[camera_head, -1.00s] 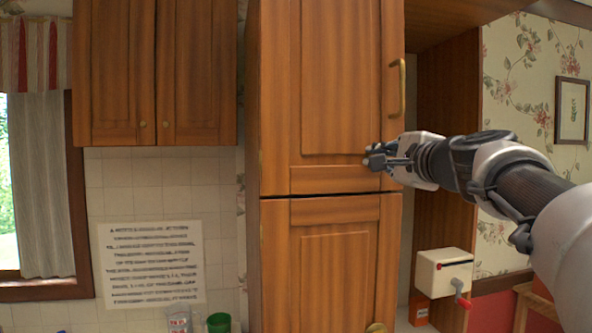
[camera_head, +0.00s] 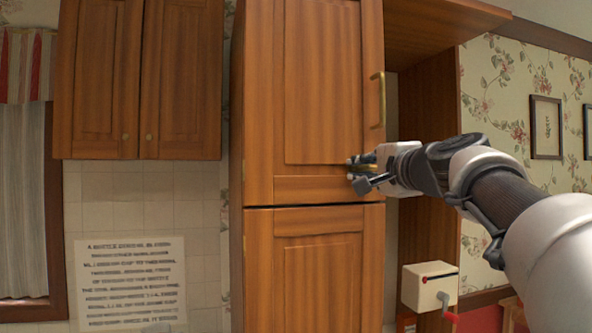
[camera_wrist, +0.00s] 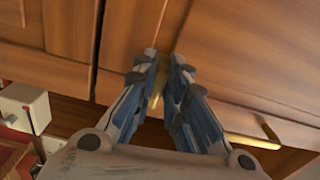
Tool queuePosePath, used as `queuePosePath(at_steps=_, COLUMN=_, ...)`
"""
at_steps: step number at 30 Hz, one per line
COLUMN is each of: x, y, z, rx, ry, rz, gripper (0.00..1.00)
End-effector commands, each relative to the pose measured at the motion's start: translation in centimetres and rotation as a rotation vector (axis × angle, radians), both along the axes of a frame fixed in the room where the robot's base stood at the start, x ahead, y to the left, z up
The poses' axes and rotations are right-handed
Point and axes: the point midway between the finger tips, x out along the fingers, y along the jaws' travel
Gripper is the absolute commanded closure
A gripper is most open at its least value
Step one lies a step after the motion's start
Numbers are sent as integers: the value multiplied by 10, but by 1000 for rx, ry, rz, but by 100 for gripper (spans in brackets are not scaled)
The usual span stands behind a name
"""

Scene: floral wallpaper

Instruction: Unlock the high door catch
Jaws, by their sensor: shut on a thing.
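The tall wooden cupboard has an upper door (camera_head: 320,90) and a lower door (camera_head: 312,270), with a dark seam between them. Both look closed. A small brass catch (camera_head: 370,168) shows at the lower right of the upper door, partly hidden by my fingers. My gripper (camera_head: 356,174) is at the catch, its fingers shut on it, just above the seam. In the wrist view the brass catch (camera_wrist: 156,97) shows between the fingers of my gripper (camera_wrist: 160,66). The catch's exact position is hidden.
A long brass handle (camera_head: 380,100) stands on the upper door's right edge, above my gripper. A white box with a red crank (camera_head: 430,286) is at the lower right. A wall cupboard (camera_head: 140,80) hangs at the left, above a paper notice (camera_head: 130,282).

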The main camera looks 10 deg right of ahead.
Motion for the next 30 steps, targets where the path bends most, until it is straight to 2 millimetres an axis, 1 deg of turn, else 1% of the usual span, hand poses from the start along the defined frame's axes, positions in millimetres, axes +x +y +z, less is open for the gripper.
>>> queuePosePath(at_steps=2, x=0, y=0, z=-1, rx=-3, ry=2, rz=-1, gripper=100)
queuePosePath(at_steps=3, x=0, y=0, z=-1, rx=-3, ry=2, rz=-1, gripper=84)
queuePosePath(at_steps=10, x=0, y=0, z=-1, rx=-1, ry=1, rz=-1, gripper=69)
queuePosePath(at_steps=19, x=0, y=0, z=0, rx=0, ry=1, rz=0, gripper=69)
queuePosePath(at_steps=22, x=0, y=0, z=4, rx=1, ry=-1, rz=0, gripper=69)
queuePosePath(at_steps=26, x=0, y=0, z=18, rx=-2, ry=-3, rz=0, gripper=69)
queuePosePath(at_steps=30, x=0, y=0, z=43, rx=-3, ry=-9, rz=0, gripper=69)
